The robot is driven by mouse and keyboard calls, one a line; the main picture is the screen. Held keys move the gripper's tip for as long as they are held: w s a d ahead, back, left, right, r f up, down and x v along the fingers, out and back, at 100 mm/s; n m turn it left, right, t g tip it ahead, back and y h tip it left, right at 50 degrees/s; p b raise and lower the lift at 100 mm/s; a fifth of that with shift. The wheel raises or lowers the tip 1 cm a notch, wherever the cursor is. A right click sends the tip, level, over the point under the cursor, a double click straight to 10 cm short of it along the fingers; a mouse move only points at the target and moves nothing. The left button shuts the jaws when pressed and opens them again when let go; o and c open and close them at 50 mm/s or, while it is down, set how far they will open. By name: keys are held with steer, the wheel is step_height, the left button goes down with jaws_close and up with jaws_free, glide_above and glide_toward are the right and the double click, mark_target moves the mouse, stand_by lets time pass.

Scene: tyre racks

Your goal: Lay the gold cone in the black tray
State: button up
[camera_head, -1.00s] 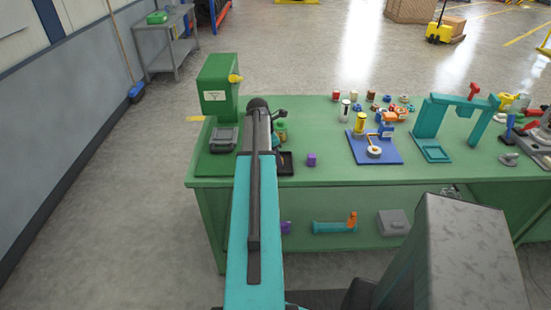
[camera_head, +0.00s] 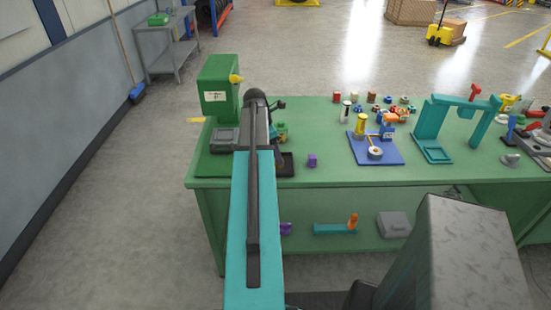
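The black tray (camera_head: 287,166) lies flat at the front left of the green workbench, partly hidden behind my arm. A small green and gold item (camera_head: 282,131) stands just behind the tray, and I cannot tell whether its gold part is the gold cone. My arm reaches over the bench's left end. A dark part at its far end, seemingly my gripper (camera_head: 277,104), is above and behind the tray. It is too small and too hidden to show whether it is open or holds anything.
A green machine (camera_head: 217,88) stands close left of my arm. A purple block (camera_head: 312,160) sits right of the tray. A blue board (camera_head: 375,149) with fixtures and a teal arch (camera_head: 457,107) stand further right. The bench top (camera_head: 335,176) is clear along its front edge.

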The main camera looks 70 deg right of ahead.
steer(key=b+v, duration=0.1)
steer(key=v, duration=0.7)
steer(key=shift+r, duration=0.15)
steer(key=shift+s, duration=0.1)
stand_by(0.7)
